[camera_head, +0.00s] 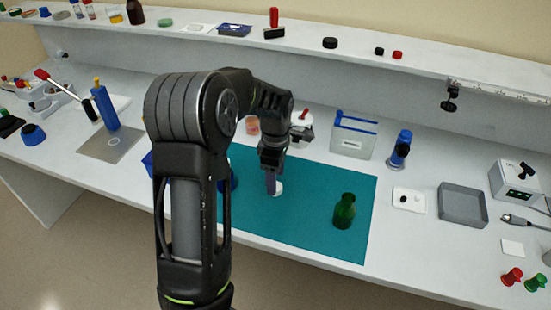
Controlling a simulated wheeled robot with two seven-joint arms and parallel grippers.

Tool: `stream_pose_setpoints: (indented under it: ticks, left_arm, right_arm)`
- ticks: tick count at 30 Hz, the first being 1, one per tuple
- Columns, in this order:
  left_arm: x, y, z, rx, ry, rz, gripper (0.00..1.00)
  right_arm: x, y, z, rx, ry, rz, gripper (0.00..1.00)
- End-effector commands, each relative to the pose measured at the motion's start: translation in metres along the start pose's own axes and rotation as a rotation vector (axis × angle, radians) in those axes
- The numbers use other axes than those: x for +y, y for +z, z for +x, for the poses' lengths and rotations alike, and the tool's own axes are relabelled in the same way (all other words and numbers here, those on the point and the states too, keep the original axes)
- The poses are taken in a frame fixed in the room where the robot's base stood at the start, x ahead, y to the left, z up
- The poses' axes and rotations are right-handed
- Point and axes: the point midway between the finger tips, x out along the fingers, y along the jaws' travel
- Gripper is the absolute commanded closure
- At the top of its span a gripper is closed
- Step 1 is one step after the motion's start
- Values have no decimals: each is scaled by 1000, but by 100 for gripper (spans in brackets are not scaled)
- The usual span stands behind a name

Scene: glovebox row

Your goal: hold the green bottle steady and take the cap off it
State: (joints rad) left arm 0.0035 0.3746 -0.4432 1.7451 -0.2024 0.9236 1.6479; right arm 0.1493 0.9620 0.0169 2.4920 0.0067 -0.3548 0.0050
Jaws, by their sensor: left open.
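The green bottle (344,214) stands upright on the teal mat (310,235), near its right front part. No cap shows on its neck. A small white round thing (278,189), perhaps a cap, is on the mat left of the bottle. My left gripper (271,184) points down over the mat right beside this white thing, apart from the bottle. Its jaws are open; whether a finger touches the white thing I cannot tell. My left arm hides the mat's left part. My right gripper is not in view.
Behind the mat stand a clear bin with a blue edge (353,136) and a blue bottle (399,150). To the right are a white pad (409,201) and a grey tray (463,208). A blue object (233,180) is partly hidden by my arm. The mat around the bottle is clear.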

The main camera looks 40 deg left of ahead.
Motion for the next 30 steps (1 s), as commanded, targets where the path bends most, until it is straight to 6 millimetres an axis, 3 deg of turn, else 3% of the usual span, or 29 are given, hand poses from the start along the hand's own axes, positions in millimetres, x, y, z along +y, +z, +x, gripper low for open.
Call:
stream_pose_setpoints:
  ticks: [6,12,18,30]
  left_arm:
    - [1,0,-46,-1,6,1,40]
    - [1,0,-80,0,4,0,40]
    - [0,0,-92,1,1,0,40]
    - [0,0,-91,1,0,0,40]
  right_arm:
    - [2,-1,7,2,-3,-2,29]
    - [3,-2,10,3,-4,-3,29]
    - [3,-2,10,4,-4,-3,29]
    - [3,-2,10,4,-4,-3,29]
